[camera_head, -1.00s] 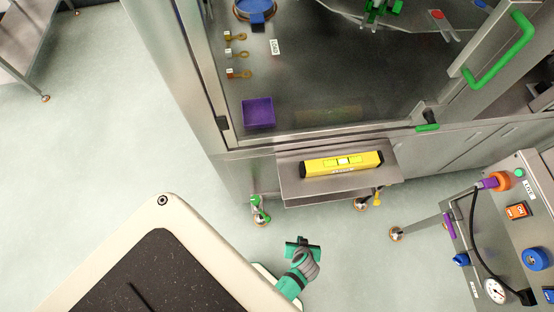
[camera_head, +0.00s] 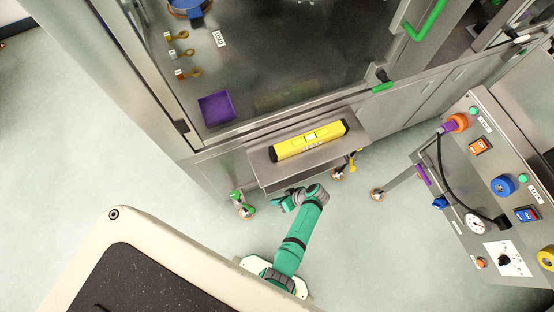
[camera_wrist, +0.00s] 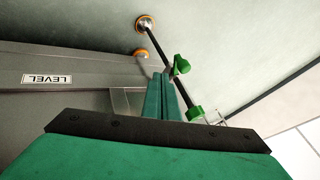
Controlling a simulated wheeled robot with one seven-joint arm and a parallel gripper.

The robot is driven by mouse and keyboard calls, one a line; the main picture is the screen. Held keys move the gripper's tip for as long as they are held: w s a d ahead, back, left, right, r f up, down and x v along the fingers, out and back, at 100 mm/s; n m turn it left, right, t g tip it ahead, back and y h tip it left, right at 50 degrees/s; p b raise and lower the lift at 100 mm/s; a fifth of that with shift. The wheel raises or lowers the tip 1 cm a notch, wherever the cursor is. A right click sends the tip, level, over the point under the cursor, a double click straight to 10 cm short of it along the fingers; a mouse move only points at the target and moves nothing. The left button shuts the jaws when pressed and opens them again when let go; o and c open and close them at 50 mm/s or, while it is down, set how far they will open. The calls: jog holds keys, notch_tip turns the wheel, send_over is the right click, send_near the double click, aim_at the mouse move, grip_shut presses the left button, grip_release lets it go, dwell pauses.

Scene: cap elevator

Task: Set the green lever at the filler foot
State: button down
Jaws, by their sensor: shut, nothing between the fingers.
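The green lever (camera_head: 236,195) shows in the head view on the filler's front-left foot (camera_head: 246,212), below the steel shelf. In the wrist view, a thin dark rod runs down from an orange foot disc (camera_wrist: 146,23) and carries two green parts, an upper one (camera_wrist: 180,66) and a lower one (camera_wrist: 195,113). I cannot tell which is the lever's grip. My gripper (camera_head: 279,204) is low beside the shelf, right of the foot in the head view. In the wrist view its teal fingers (camera_wrist: 163,80) are together and empty, just left of the rod; contact cannot be told.
A yellow level (camera_head: 310,140) lies on the steel shelf (camera_head: 268,178) above my gripper. Another foot (camera_head: 338,174) stands to the right. A control panel (camera_head: 455,190) with knobs and a gauge stands at right. Floor left of the foot is clear.

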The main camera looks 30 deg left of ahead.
jog(key=s+a+f, duration=0.4)
jog(key=a+f, duration=0.1)
jog(key=shift+s+a, duration=0.25)
jog(key=shift+a, duration=0.05)
jog(key=shift+s, duration=0.1)
dwell(0.5)
